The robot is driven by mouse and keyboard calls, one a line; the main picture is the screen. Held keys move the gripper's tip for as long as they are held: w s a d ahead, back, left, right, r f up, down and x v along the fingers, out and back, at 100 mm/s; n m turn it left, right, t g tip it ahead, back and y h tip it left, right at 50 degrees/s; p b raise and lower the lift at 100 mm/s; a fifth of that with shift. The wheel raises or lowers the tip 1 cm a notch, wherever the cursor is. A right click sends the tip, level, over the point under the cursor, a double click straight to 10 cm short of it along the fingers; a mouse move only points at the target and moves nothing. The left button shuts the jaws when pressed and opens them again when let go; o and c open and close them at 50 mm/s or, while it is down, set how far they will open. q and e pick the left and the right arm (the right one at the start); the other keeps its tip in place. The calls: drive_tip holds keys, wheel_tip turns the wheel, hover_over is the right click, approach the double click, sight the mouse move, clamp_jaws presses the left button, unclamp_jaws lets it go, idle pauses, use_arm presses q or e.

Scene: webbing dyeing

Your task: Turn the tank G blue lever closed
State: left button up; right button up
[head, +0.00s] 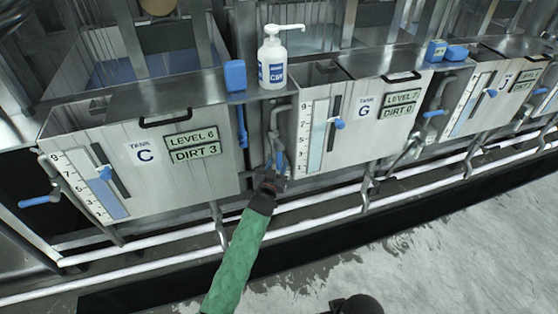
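Tank G (345,162) is a grey metal tank in the middle, with signs reading LEVEL 7 and DIRT 0. Its blue lever (281,161) is on the pipe at the tank's left side and looks near upright, not sideways like the levers of its neighbours. My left gripper (270,178), at the end of a green-sleeved arm, is at the lower end of this lever. The dark fingers overlap the lever and pipe, so I cannot tell whether they touch or grip it. My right gripper is not clearly in view.
Tank C (190,180) stands at left, its blue lever (40,200) sideways. Tank J (505,90) is at right, with a sideways blue lever (435,113). A white pump bottle (272,60) stands above the gap. White pipes (330,200) run low in front; the wet floor (440,240) is clear.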

use_arm(q)
drive_tip(key=shift+x, duration=1.2)
drive_tip(key=shift+c, duration=0.5)
clamp_jaws()
